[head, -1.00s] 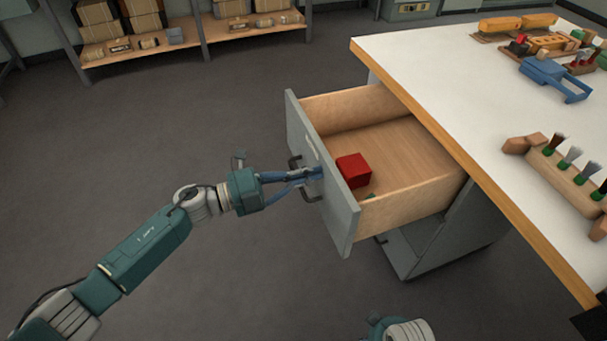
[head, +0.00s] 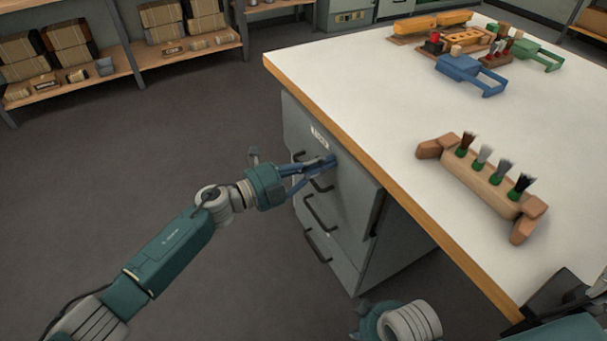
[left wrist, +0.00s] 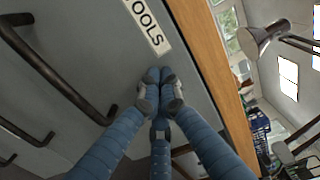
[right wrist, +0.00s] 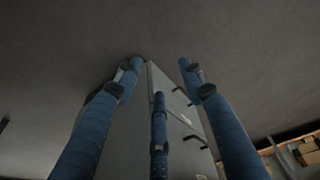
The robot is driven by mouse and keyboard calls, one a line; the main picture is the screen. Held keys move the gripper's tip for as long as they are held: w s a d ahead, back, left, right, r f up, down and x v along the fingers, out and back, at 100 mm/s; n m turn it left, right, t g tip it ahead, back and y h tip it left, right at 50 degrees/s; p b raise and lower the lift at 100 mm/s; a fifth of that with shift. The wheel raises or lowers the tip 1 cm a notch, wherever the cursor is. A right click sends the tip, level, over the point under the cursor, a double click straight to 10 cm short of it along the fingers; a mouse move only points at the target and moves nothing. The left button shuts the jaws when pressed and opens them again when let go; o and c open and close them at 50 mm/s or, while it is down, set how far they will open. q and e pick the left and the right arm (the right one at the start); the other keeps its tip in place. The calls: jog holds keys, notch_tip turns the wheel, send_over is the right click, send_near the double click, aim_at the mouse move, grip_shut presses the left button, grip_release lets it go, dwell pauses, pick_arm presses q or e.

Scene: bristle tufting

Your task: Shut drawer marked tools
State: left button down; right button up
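The drawer marked tools (head: 345,178) is the top one of a grey cabinet under the white workbench. Its front looks flush or nearly flush with the cabinet; I cannot tell whether a small gap is left. Its inside is hidden. The label (left wrist: 148,26) reads "TOOLS" in the left wrist view. My left gripper (head: 329,160) is at the drawer front, beside the label and over its dark handle (head: 300,156). In the left wrist view its fingertips (left wrist: 160,84) are together against or very near the panel, holding nothing. My right gripper (right wrist: 161,66) has its fingers spread and empty.
Lower drawers with dark handles (head: 318,246) are beneath. The bench top (head: 370,95) holds a wooden brush rack (head: 480,180), a blue fixture (head: 465,72) and other parts. Shelves with boxes (head: 68,44) stand behind. The floor left of the cabinet is clear.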

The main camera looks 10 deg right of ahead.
aim_at(337, 157)
pick_arm(q)
jog(key=x, duration=0.3)
jog(key=shift+w+d+r+b, duration=0.15)
jog(key=shift+d+b, duration=0.1)
jog(key=shift+b, duration=0.15)
pick_arm(e)
jog(key=v, duration=0.4)
jog(key=shift+w+r, duration=0.1)
jog(key=shift+r, duration=0.25)
pick_arm(q)
jog(key=shift+r, duration=0.1)
